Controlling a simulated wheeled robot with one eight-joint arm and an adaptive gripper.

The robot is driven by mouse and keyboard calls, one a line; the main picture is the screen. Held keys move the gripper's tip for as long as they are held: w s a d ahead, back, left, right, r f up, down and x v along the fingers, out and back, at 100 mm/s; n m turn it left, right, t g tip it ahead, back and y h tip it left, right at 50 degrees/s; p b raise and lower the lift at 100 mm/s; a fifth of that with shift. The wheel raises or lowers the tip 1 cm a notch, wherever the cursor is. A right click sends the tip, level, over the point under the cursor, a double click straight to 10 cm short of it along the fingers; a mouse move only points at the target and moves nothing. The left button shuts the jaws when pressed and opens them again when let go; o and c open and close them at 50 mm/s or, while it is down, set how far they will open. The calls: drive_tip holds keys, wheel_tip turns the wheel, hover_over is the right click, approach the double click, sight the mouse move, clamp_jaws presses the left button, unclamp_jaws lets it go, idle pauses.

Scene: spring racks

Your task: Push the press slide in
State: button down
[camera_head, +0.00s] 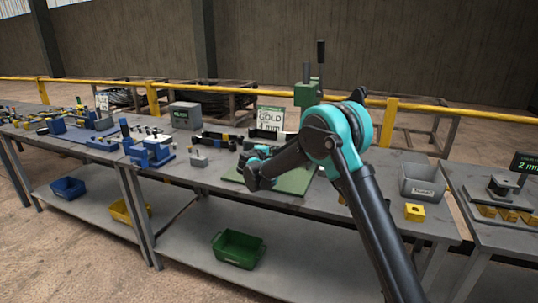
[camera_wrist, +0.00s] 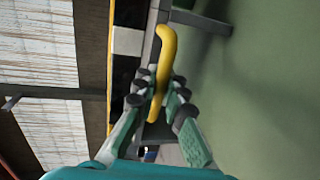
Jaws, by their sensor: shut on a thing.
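The green press shows in the head view, with its upper block (camera_head: 307,94) and black lever (camera_head: 320,52) above my arm and its green base plate (camera_head: 297,182) on the table. My arm hides the middle of the press. My gripper (camera_head: 256,154) is low over the left part of the base plate. In the wrist view my gripper (camera_wrist: 160,92) is shut on a yellow curved bar (camera_wrist: 166,48), which runs between the fingertips. I cannot tell whether this bar belongs to the press slide. A grey part (camera_wrist: 200,20) lies beside the bar's upper end.
A sign reading GOLD 1 mm (camera_head: 270,117) stands behind the press. A grey bin (camera_head: 422,186) and a yellow block (camera_head: 414,212) are to the right. A green bin (camera_head: 238,249) is on the lower shelf.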

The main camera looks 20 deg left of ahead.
drive_tip(key=shift+w, duration=0.25)
drive_tip(key=c, duration=1.6)
unclamp_jaws()
drive_tip(key=shift+o, duration=0.2)
drive_tip(key=shift+s, duration=0.1)
drive_tip(key=v, duration=1.1)
drive_tip(key=shift+s, duration=0.4)
drive_tip(key=shift+a, duration=0.1)
